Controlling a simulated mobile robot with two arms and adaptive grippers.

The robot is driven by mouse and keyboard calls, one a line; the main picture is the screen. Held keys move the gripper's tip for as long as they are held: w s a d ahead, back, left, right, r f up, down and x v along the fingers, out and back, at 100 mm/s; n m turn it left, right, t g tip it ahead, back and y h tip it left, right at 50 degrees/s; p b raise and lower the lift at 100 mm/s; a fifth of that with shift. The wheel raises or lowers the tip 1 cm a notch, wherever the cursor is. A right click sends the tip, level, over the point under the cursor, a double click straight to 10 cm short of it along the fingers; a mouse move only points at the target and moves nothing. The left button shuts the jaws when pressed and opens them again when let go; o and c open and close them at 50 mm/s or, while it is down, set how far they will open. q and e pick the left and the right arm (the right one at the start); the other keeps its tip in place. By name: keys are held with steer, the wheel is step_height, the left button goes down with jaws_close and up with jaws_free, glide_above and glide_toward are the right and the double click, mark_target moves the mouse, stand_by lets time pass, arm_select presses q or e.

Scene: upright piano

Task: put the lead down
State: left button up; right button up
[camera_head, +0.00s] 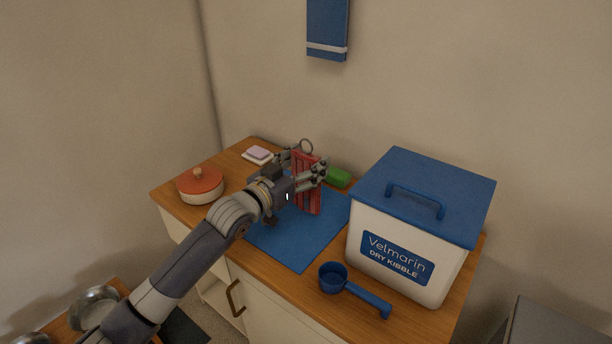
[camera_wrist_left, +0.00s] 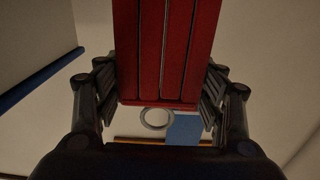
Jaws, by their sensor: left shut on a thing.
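The lead (camera_head: 308,187) is a bundle of red straps with a metal ring at its top. My left gripper (camera_head: 302,164) is shut on it, with a finger on each side. The lead hangs upright over the blue mat (camera_head: 294,240) on the cabinet top; I cannot tell whether its lower end touches the mat. In the left wrist view the red straps (camera_wrist_left: 165,50) fill the space between the fingers (camera_wrist_left: 163,95), and the ring (camera_wrist_left: 157,118) shows beyond them. My right gripper is not in view.
A white kibble bin (camera_head: 400,262) with a blue lid stands right of the mat. A blue scoop (camera_head: 350,288) lies in front of it. A green block (camera_head: 338,178) is behind the mat. A red-lidded pot (camera_head: 200,188) and a pale sponge-like item (camera_head: 257,153) are at left.

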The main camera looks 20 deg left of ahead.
arm_select(q)
steer(key=shift+w, duration=0.2)
steer(key=shift+f+b, duration=0.35)
steer(key=shift+f, duration=1.35)
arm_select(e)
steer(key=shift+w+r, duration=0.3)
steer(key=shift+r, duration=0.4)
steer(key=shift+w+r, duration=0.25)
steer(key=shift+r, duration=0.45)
arm_select(q)
steer(key=shift+f, duration=0.1)
steer(key=o, duration=1.1)
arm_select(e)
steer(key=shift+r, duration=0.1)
arm_select(q)
steer(key=p+v, duration=0.1)
steer(key=v, duration=1.1)
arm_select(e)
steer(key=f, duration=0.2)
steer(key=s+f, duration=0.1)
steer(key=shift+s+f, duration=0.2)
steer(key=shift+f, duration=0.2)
